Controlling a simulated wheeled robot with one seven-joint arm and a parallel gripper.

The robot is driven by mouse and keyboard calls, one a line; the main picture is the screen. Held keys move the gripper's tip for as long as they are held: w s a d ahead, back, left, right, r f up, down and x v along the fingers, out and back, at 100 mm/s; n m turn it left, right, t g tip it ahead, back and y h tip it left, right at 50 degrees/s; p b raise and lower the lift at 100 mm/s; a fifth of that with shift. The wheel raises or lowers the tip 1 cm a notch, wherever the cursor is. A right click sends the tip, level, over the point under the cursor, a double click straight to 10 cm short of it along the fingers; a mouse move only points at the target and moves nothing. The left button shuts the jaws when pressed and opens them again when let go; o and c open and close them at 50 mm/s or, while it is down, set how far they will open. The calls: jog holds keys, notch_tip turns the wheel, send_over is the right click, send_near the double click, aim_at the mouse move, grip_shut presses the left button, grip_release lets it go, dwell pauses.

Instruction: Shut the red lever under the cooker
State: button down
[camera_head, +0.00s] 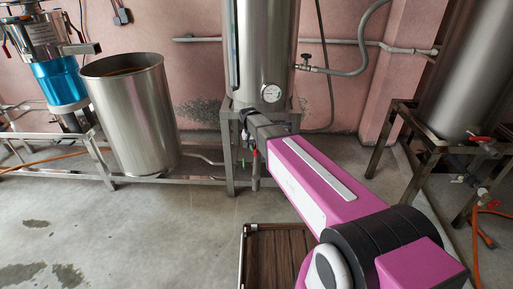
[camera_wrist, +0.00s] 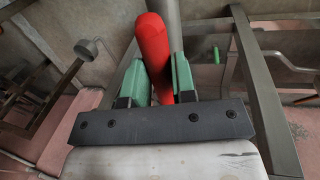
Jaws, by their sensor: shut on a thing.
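The cooker (camera_head: 262,60) is a tall steel cylinder with a round gauge, on a metal stand at the centre of the head view. The red lever (camera_wrist: 152,42) is a rounded red handle in the middle of the wrist view. My gripper (camera_wrist: 158,68) has its two green fingers on either side of the lever, shut on it. In the head view my magenta arm reaches under the cooker and my gripper (camera_head: 248,160) is small and partly hidden there. The lever's pivot and valve are hidden, so its exact setting cannot be told.
A wide steel drum (camera_head: 133,115) stands left of the cooker, with a blue-bodied machine (camera_head: 60,80) beyond it. The stand's legs and rails (camera_wrist: 262,90) are close to my gripper on the right of the wrist view. A slatted brown platform (camera_head: 278,255) lies on the floor below my arm.

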jog(key=w+a+m+g+y, duration=0.2)
jog(key=w+a+m, duration=0.5)
jog(key=m, duration=1)
jog(key=shift+w+a+m, duration=0.25)
jog(key=shift+w+m, duration=0.05)
jog(key=shift+w, duration=0.8)
jog(key=c, duration=0.9)
grip_release()
jog(key=shift+c, duration=0.2)
jog(key=shift+r, duration=0.1)
notch_tip(320, 180, up, 10)
jog(key=w, duration=0.2)
jog(key=shift+r, duration=0.2)
